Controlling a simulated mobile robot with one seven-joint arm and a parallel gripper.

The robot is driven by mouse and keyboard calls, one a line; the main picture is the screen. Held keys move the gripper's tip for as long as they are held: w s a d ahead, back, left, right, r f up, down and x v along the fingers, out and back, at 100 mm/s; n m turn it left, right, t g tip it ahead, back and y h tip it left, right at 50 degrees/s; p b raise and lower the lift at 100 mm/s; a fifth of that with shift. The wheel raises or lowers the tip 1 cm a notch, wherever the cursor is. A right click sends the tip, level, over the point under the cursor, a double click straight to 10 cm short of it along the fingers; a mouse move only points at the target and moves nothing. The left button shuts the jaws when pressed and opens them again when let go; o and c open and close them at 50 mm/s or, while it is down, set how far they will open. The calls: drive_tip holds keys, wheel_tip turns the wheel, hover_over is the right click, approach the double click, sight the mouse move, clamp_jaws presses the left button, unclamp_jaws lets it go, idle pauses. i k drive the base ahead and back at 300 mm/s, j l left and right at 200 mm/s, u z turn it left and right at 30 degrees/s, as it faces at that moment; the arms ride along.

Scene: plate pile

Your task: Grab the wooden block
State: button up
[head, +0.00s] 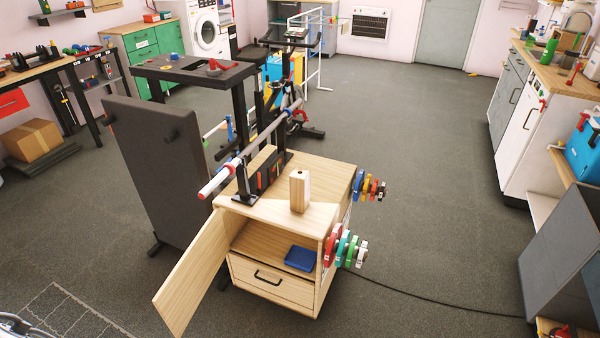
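A pale wooden block (299,191) stands upright on the top of a small wooden cabinet (275,212), near the middle of the head view. It rests toward the right front part of the cabinet top, with nothing touching it that I can see. My gripper is not clearly visible; a bit of metallic structure shows at the bottom left corner, and I cannot tell what it is.
The cabinet door (195,270) hangs open to the left, and a blue item (301,257) lies inside. A barbell (250,150) is racked behind the block. Coloured weight plates (345,248) hang on the cabinet's right side. Floor on the right is open, crossed by a cable (430,298).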

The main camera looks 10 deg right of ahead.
sight(299, 179)
drive_tip(key=i+l, duration=1)
drive_tip(key=i, duration=0.1)
